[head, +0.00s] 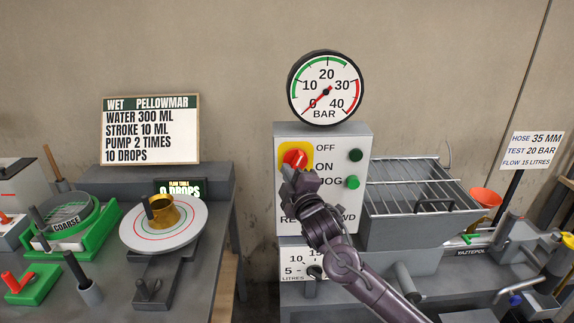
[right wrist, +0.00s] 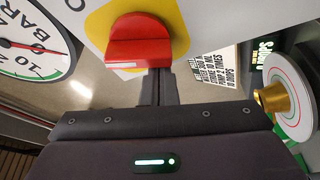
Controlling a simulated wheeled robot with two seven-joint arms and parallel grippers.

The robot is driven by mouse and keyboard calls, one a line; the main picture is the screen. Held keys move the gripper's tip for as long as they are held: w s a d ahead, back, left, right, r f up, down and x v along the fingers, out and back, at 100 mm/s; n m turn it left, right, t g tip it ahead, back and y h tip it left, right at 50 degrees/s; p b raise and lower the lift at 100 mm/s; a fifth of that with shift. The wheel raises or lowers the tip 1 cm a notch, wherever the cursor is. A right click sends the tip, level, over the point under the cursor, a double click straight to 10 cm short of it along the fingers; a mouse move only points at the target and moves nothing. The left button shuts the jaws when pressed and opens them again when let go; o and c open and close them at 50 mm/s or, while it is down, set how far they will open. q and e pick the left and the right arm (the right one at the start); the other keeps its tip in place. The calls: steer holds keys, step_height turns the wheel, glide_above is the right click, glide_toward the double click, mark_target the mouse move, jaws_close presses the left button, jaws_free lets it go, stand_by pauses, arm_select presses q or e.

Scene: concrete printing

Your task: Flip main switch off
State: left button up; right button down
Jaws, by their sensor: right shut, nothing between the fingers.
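The main switch is a red knob (head: 295,157) on a yellow plate on the front of a light grey control box (head: 345,137). The labels OFF, ON and JOG stand to its right; my gripper hides its lower part. My right gripper (head: 289,174) is shut and empty, its tips at the knob's lower edge. In the right wrist view, the red knob (right wrist: 140,42) is large at the top, and the closed fingers (right wrist: 159,78) come up against or just short of its edge; contact is unclear. My left gripper is not in view.
A round pressure gauge (head: 326,87) stands above the box, its needle near 0. A dark green lamp or button (head: 355,155) and a brighter one (head: 352,182) sit right of the switch. A grated hopper (head: 415,216) is close on the right. A flow table (head: 187,226) stands left.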

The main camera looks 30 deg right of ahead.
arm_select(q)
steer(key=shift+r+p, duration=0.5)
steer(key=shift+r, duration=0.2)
arm_select(e)
steer(key=n, duration=0.2)
steer(key=n+g, duration=0.1)
steer(key=shift+s+d+f+y, duration=0.15)
steer(key=shift+d+f+y, duration=0.15)
steer(key=shift+f, duration=0.05)
